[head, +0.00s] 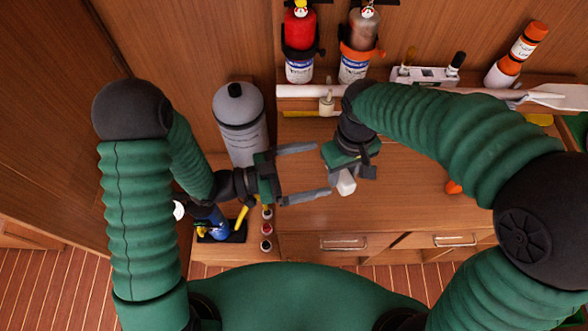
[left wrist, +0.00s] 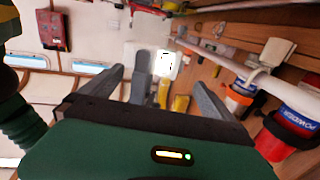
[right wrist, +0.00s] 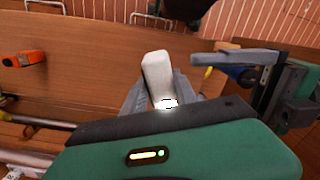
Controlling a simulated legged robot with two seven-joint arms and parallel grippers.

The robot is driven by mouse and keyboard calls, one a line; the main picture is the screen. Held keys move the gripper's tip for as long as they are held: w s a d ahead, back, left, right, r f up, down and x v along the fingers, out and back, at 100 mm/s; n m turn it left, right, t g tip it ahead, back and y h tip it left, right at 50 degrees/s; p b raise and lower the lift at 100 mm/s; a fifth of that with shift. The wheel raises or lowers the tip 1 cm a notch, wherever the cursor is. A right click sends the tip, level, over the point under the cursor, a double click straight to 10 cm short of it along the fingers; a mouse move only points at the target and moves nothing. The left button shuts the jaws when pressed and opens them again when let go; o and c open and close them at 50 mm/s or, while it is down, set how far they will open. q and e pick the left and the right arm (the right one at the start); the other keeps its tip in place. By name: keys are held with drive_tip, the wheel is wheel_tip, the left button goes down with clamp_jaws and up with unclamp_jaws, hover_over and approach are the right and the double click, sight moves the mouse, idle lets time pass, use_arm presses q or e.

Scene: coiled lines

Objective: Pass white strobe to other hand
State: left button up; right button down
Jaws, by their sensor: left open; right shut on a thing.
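The white strobe (head: 346,183) is a small white block with rounded edges. My right gripper (head: 350,172) is shut on it and holds it above the wooden counter. In the right wrist view the strobe (right wrist: 157,75) stands out from between the fingers, with a bright lit patch near them. My left gripper (head: 322,170) is open and empty, its two long grey fingers pointing right toward the strobe, with a small gap between. One left finger (right wrist: 235,58) shows at the right of the right wrist view, apart from the strobe.
A grey cylinder (head: 240,130) stands behind my left gripper. A red extinguisher (head: 299,35) and a silver one (head: 360,35) hang on the back wall. A long white pole (head: 430,95) lies across the back. The counter (head: 420,200) has free room in front.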

drive_tip(key=shift+w+r, duration=0.1)
drive_tip(key=shift+w, duration=0.05)
drive_tip(key=shift+w+a+f+n, duration=0.1)
drive_tip(key=shift+w+f+n, duration=0.05)
drive_tip(key=shift+f+n, duration=0.15)
use_arm(q)
drive_tip(key=v, duration=0.6)
drive_tip(key=shift+s, duration=0.15)
use_arm(e)
drive_tip(key=w+a+f+n, duration=0.4)
drive_tip(key=f+n, duration=0.5)
drive_tip(key=n, duration=0.3)
drive_tip(key=shift+w, duration=0.3)
use_arm(q)
drive_tip(key=shift+d+r, duration=0.1)
use_arm(e)
drive_tip(key=shift+f, duration=0.1)
